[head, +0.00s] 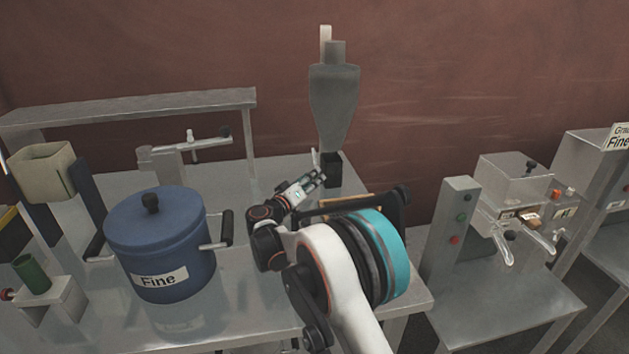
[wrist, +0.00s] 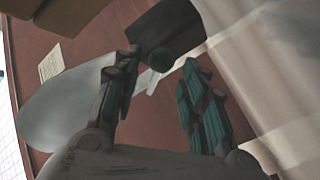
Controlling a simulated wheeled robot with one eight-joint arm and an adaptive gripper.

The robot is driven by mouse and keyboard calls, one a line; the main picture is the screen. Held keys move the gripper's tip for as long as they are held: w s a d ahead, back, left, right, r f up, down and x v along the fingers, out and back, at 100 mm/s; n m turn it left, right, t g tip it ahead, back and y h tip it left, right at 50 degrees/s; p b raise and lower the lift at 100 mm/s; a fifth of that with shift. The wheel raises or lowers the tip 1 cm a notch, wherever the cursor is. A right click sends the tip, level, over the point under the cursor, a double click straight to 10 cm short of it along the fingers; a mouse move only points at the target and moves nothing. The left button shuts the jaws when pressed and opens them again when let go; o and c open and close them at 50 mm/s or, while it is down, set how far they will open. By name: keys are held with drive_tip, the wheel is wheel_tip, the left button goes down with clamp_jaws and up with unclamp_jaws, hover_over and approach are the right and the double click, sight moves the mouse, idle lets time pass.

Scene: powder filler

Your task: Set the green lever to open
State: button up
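The powder filler (head: 334,100) is a grey hopper standing at the back of the metal table, with a dark block (head: 332,170) at its foot. In the wrist view a dark green round knob (wrist: 161,59), which looks like the end of the green lever, shows beyond my fingertips, with a pale strip beside it. In the head view a thin pale piece (head: 315,158) stands beside the dark block, and no green shows there. My gripper (head: 318,179) is just in front of the block. In the wrist view its fingers (wrist: 162,66) are apart and empty; contact with the knob cannot be told.
A blue lidded pot (head: 160,245) labelled "Fine" stands at the left of the table (head: 240,320). A small stand with a green cylinder (head: 33,274) is farther left. A metal shelf (head: 130,105) runs along the back. A machine with buttons (head: 515,200) stands at the right.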

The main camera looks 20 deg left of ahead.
drive_tip(key=shift+w+d, duration=0.2)
drive_tip(key=shift+w, duration=0.95)
clamp_jaws()
